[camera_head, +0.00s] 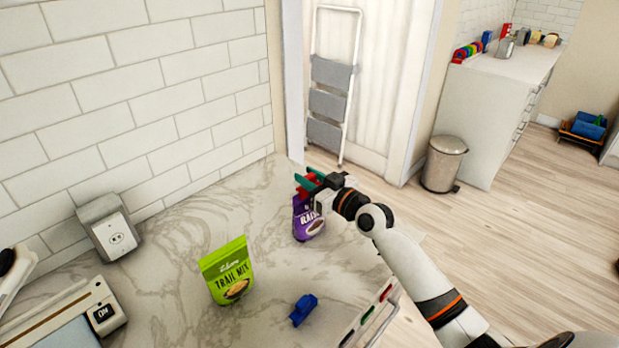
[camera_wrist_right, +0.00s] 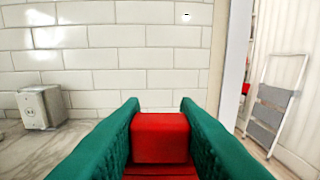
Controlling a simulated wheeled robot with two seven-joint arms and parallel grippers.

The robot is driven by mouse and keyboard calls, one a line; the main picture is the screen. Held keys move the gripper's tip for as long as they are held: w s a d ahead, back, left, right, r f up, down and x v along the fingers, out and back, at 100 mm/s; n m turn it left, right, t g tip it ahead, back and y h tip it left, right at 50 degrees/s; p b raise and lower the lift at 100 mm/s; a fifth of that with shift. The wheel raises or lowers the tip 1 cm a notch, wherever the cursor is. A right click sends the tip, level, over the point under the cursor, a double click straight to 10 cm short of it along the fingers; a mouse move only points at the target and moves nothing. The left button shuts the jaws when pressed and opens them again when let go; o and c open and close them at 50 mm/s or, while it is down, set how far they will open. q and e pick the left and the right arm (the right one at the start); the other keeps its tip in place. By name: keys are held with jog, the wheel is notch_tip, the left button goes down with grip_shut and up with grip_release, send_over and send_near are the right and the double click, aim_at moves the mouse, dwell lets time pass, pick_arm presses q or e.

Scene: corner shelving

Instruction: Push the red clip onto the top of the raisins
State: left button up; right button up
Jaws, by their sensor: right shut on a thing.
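The purple raisins bag (camera_head: 308,220) stands upright on the marble counter in the head view, near the counter's far right corner. My right gripper (camera_head: 308,181) is at the top of this bag, with its green fingers shut on the red clip (camera_head: 301,188). In the right wrist view the red clip (camera_wrist_right: 160,138) sits between the two green fingers of the gripper (camera_wrist_right: 160,125). The clip is at the bag's top edge, but I cannot tell whether it grips the bag. The bag does not show in the wrist view. My left gripper is not in view.
A green trail mix bag (camera_head: 229,272) stands on the counter (camera_head: 180,250). A blue clip (camera_head: 303,309) lies to its right. A tray with coloured clips (camera_head: 368,316) is at the front right edge. A grey outlet box (camera_head: 108,228) is by the tiled wall.

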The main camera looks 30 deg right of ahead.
jog(key=shift+f, duration=0.25)
jog(key=o, duration=1)
jog(key=shift+s, duration=0.1)
jog(key=shift+s+d+f, duration=0.1)
jog(key=shift+s, duration=0.3)
jog(key=shift+b+v, duration=1.55)
jog(key=shift+v, duration=4)
jog(key=shift+r, duration=0.2)
